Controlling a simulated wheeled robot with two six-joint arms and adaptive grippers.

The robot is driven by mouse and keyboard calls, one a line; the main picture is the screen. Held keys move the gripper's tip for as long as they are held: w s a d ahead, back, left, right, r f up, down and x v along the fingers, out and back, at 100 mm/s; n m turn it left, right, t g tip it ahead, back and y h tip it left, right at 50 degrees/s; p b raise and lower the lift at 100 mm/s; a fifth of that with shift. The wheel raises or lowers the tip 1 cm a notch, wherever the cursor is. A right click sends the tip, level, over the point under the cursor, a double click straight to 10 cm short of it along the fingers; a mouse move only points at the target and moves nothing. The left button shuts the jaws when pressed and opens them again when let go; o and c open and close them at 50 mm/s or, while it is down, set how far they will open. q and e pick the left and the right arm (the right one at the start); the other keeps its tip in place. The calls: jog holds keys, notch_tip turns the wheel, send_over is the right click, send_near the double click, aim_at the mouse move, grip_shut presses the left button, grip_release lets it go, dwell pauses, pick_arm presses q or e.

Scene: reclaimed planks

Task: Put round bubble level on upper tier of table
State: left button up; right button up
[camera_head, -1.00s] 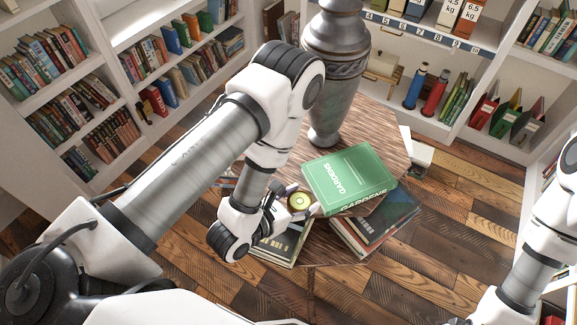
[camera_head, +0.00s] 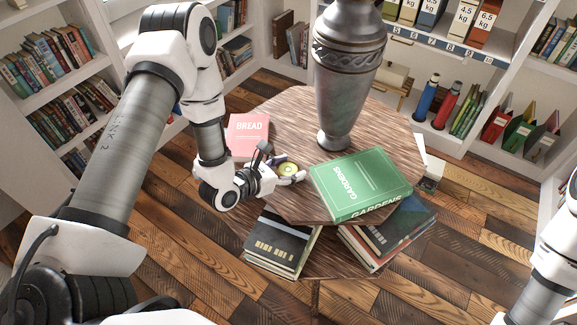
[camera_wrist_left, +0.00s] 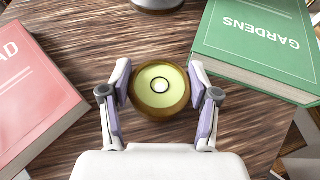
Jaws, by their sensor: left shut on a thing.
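The round bubble level (camera_head: 288,169) has a yellow-green face and a gold-brown rim. It also shows in the left wrist view (camera_wrist_left: 160,88), face up, between both fingers. My left gripper (camera_head: 289,177) is shut on its sides, at the near left part of the table's upper tier (camera_head: 280,122). The level is over the wood of that tier; I cannot tell whether it touches it. My right arm shows at the right edge of the head view, but its gripper is out of frame.
A green GARDENS book (camera_head: 360,183) lies right of the level, a pink BREAD book (camera_head: 247,136) to its left. A tall metal vase (camera_head: 347,85) stands behind. Books (camera_head: 282,243) lie on the lower tier. Bare wood surrounds the level.

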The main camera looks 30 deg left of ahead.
pick_arm(q)
jog(key=shift+a+f, duration=0.1)
jog(key=shift+f, duration=0.05)
jog(key=shift+f+b, duration=0.15)
jog(key=shift+b, duration=0.15)
jog(key=o, duration=1.2)
jog(key=shift+s+r+p, duration=0.1)
jog(key=shift+r+p, duration=0.25)
jog(key=v, duration=1.1)
jog(key=shift+s+a, duration=0.2)
jog(key=shift+s, duration=0.15)
